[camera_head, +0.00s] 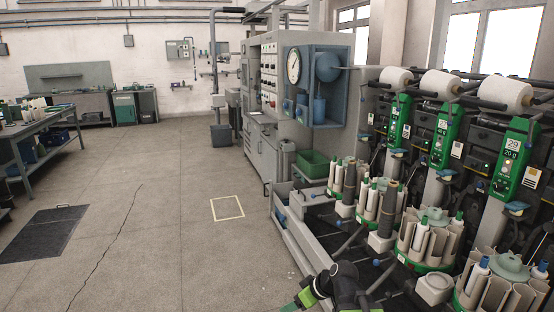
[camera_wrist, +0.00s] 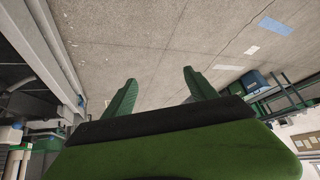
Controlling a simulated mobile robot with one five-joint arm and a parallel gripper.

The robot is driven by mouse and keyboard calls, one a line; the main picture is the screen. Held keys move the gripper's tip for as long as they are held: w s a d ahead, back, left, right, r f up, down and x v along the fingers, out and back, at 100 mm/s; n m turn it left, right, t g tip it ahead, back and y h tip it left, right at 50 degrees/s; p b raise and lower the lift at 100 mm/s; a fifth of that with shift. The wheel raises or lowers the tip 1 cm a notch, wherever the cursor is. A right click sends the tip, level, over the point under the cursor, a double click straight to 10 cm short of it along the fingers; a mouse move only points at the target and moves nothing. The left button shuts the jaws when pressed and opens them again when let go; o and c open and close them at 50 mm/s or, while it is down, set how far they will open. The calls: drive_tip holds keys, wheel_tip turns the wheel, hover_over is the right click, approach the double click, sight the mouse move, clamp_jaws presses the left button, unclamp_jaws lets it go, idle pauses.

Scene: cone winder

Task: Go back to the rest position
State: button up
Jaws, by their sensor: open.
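My gripper (camera_wrist: 158,88) shows in the wrist view with its two green fingers spread apart and nothing between them. The bare concrete floor lies beyond the fingertips. In the head view, part of my green and black arm (camera_head: 345,290) shows at the bottom, beside the front of the winding machine. The fingertips cannot be made out clearly there.
The cone winder (camera_head: 440,140) fills the right side, with white yarn cones (camera_head: 440,82) above and round bobbin magazines (camera_head: 425,240) below. A low grey rail (camera_head: 310,245) runs along its front. A workbench (camera_head: 40,135) stands at left. The middle floor is open, with a taped square (camera_head: 228,208).

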drive_tip(key=s+d+f+m+g+h, duration=0.4)
drive_tip(key=s+d+f+m+h, duration=0.15)
drive_tip(key=s+d+m, duration=0.45)
wheel_tip(320, 180, up, 15)
drive_tip(key=w+p, duration=0.1)
drive_tip(key=p, duration=1.3)
drive_tip(key=shift+d+n, duration=0.4)
drive_tip(key=shift+d, duration=0.05)
drive_tip(key=shift+c, duration=0.5)
